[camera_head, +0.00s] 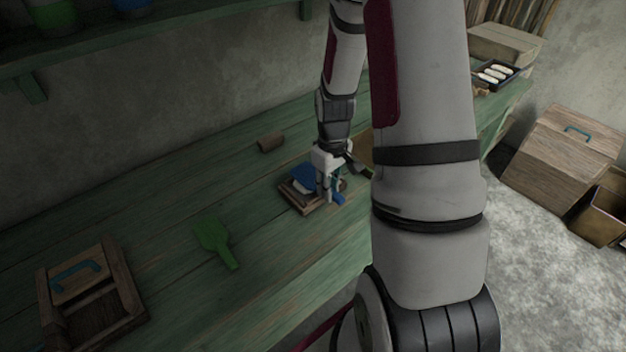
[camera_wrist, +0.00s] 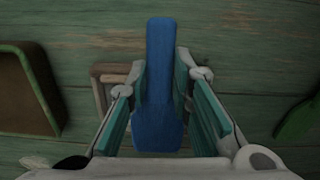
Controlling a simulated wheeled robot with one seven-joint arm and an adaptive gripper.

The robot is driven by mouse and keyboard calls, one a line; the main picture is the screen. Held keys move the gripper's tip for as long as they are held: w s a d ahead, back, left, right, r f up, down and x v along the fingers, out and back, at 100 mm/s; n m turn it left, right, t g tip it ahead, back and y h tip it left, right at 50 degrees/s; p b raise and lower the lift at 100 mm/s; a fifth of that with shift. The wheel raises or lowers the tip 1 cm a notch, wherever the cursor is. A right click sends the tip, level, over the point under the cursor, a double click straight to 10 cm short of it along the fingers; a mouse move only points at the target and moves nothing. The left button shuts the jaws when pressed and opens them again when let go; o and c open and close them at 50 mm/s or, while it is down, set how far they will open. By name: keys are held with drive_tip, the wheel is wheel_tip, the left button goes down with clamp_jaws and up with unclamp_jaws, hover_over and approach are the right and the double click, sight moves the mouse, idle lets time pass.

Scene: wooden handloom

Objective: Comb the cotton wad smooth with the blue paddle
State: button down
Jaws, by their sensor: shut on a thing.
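The blue paddle (camera_head: 303,178) is at my gripper (camera_head: 329,190), over a small wooden frame (camera_head: 299,206) on the green bench. In the wrist view the paddle (camera_wrist: 158,125) lies lengthwise between the two fingers of my gripper (camera_wrist: 161,80), broad end near the camera and narrow end away. My gripper is shut on it. The wooden frame (camera_wrist: 98,85) shows partly behind the left finger. I cannot make out a cotton wad in the frame; the paddle and gripper cover much of it. Whether the paddle touches anything below is unclear.
A green paddle (camera_head: 212,237) lies on the bench (camera_head: 170,205) to the left. A wooden box with a blue handle (camera_head: 127,291) stands at lower left, a brown block (camera_head: 270,143) behind. A dark tray (camera_head: 513,79) with several white rolls is at the far right end.

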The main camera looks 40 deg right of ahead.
drive_tip(key=shift+a, duration=0.5)
drive_tip(key=shift+d, duration=2.5)
drive_tip(key=shift+a, duration=0.1)
drive_tip(key=shift+a+p, duration=0.5)
drive_tip(key=shift+a, duration=1.95)
drive_tip(key=shift+d, duration=2.55)
